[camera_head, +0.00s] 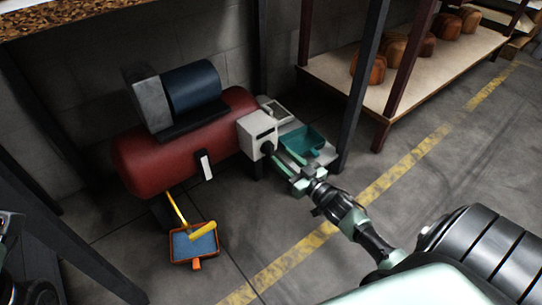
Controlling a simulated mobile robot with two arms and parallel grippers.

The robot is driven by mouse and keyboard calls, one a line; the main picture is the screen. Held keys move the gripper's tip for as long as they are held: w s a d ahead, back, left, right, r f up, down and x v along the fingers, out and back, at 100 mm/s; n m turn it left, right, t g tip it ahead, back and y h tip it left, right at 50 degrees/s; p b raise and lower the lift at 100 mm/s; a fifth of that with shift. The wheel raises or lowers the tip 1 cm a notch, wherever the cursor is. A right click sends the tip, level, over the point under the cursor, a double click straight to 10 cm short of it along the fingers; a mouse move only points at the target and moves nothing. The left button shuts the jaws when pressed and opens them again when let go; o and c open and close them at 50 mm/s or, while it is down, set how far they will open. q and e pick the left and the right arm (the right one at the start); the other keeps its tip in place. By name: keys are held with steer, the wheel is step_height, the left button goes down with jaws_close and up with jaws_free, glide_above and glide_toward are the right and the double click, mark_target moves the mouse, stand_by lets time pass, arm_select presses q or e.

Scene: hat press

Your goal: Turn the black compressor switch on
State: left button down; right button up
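The compressor has a red tank (165,158) with a dark blue motor (192,88) on top. A pale box (256,130) sits at its right end. A small black switch (267,148) shows on the lower right of the box's front. My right gripper (284,163) reaches in from the lower right, with its fingertips close to the switch. I cannot tell whether they touch it. The fingers are small and partly merge with the things behind, so their opening is unclear. The switch's exact position is too small to read. My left gripper is not seen.
An orange dustpan (193,245) and a yellow-handled brush (203,230) are on the floor in front of the tank. Dark posts (360,85) and a shelf with brown hat blocks (420,72) stand at the right.

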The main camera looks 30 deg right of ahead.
mark_target(273, 149)
steer(key=w+b, duration=0.1)
steer(key=w, duration=0.1)
steer(key=w+b, duration=0.1)
steer(key=w, duration=0.2)
steer(key=shift+w+a+f, duration=0.1)
steer(key=shift+w+a, duration=0.1)
steer(key=shift+w, duration=0.05)
jaws_close()
